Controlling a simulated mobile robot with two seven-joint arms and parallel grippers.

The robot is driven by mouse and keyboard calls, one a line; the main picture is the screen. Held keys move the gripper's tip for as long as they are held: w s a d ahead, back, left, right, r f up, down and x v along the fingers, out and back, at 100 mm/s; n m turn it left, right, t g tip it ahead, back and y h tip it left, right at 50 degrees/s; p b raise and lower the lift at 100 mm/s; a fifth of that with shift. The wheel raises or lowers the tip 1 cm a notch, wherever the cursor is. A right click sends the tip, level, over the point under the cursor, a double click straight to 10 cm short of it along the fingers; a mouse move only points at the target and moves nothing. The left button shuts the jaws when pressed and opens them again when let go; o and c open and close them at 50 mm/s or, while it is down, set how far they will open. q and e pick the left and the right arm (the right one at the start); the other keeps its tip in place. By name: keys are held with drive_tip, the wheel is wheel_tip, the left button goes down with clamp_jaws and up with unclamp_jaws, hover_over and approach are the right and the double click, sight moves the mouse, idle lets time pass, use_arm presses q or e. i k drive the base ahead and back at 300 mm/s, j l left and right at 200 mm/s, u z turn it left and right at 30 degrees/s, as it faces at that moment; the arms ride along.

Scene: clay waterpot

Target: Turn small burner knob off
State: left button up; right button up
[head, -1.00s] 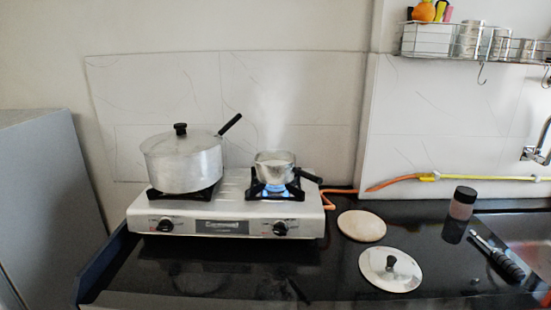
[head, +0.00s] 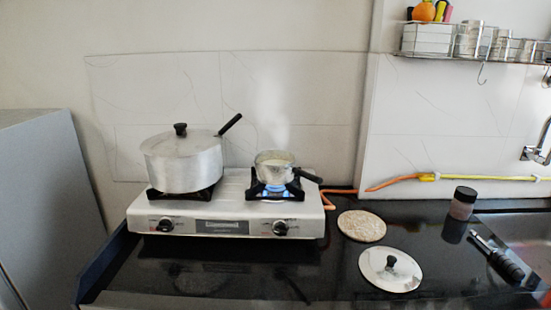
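The two-burner gas stove (head: 140,218) stands on the black counter against the wall. Its right knob (head: 280,228) is on the front panel below the burner with the small pot, and its left knob (head: 166,225) is below the large pot. A blue flame (head: 277,186) burns under the small pot (head: 274,170), and steam rises above it. The small pot holds pale liquid, and its black handle points right. The large lidded pot (head: 185,166) sits on the left burner, where I see no flame. Neither of my grippers is in view.
A round board (head: 361,226), a metal lid (head: 389,270), a dark-capped jar (head: 463,203) and a black-handled tool (head: 497,257) lie right of the stove. An orange-yellow hose (head: 400,181) runs along the wall. The counter before the stove is clear.

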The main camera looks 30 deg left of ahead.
sight(280, 228)
drive_tip(key=u, duration=1.35)
